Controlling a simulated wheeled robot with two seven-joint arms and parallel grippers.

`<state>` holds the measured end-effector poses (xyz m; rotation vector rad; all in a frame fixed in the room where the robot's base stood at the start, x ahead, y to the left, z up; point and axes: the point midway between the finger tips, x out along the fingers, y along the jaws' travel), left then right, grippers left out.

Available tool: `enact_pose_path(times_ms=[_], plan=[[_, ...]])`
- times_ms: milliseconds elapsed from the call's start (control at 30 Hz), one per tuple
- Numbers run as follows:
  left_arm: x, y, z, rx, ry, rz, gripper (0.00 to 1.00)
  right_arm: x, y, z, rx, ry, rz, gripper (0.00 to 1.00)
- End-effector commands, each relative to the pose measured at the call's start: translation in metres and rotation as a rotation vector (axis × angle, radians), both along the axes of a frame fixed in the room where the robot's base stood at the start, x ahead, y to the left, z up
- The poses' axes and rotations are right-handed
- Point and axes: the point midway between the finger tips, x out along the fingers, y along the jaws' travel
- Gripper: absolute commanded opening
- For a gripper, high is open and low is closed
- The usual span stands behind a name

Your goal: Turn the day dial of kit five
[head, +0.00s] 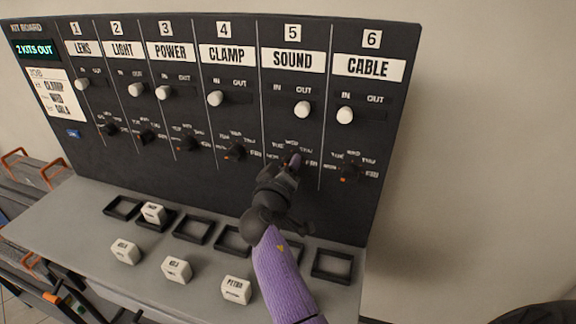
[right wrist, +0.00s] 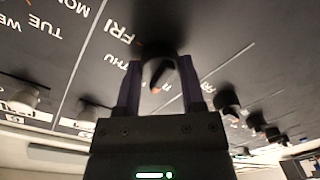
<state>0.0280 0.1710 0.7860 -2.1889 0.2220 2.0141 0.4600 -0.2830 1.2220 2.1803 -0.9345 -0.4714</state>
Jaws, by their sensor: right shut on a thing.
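Kit five is the SOUND column (head: 292,60) of the dark kit board, with its white slide knob (head: 302,109) at OUT. Day words ring its day dial, which my right gripper (head: 292,163) mostly hides in the head view. In the right wrist view the dark round dial (right wrist: 158,66) sits between the two purple fingers of my right gripper (right wrist: 159,82), which is shut on it. The words THU and FRI show beside it there. I cannot tell for sure which day the dial points to. My left gripper is not in view.
Neighbouring dials, CLAMP's (head: 235,152) and CABLE's (head: 349,173), flank the right gripper. A small screen (head: 35,50) reads 2 KITS OUT. Below, a grey ledge (head: 85,215) carries black square trays (head: 332,264) and white name blocks (head: 236,290), one block standing at a tray.

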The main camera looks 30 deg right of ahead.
Motion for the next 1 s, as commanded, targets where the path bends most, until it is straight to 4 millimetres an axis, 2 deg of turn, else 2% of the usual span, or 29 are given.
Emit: enact_pose_path(times_ms=[1000], plan=[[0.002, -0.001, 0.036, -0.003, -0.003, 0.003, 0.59, 0.002, 0.001, 0.002, -0.625, 0.728, 0.001, 0.0]])
